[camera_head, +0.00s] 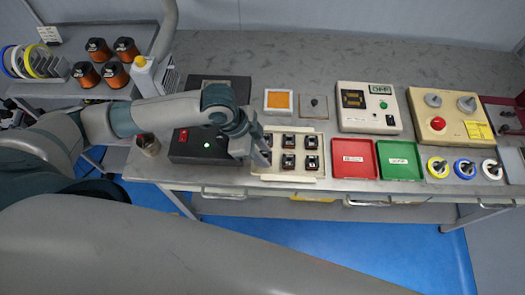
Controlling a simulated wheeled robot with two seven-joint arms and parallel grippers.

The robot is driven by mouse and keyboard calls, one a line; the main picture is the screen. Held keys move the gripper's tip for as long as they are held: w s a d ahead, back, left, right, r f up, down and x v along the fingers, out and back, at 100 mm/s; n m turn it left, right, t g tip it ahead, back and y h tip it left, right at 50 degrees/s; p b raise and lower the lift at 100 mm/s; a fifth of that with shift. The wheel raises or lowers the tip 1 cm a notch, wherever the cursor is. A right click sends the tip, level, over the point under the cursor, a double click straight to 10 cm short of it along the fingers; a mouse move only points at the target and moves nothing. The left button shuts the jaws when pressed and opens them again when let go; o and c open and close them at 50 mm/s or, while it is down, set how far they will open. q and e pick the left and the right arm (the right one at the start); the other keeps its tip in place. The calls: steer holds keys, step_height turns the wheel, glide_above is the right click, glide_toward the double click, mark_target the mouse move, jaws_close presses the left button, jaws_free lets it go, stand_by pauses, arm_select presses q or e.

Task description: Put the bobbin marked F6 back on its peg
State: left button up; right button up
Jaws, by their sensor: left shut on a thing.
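A cream board (285,178) at the middle of the bench's front edge carries several small dark bobbins (289,162) in two rows. No F6 mark can be read at this size. My left gripper (265,158) comes in from the left and points down at the left end of the board. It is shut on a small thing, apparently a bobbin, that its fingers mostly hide. I cannot tell whether that thing touches the board or a peg. The gripper hides part of the board's left column. My right gripper is not in view.
A black box with a green light (190,158) stands left of the board. Red (353,176) and green (399,176) trays lie to its right. Behind are an orange-topped square (278,101) and a display unit (368,122). Copper spools (115,74) stand far left.

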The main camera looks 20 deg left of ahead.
arm_select(q)
steer(key=shift+f, duration=0.75)
steer(key=o, duration=1.1)
steer(key=shift+r, duration=0.1)
steer(key=shift+a+r+b, duration=0.25)
steer(key=shift+r+b, duration=0.15)
steer(key=shift+r, duration=0.1)
steer(key=b+v, duration=0.2)
steer(key=v, duration=1.4)
steer(key=shift+s+r, duration=0.1)
steer(key=shift+s, duration=0.05)
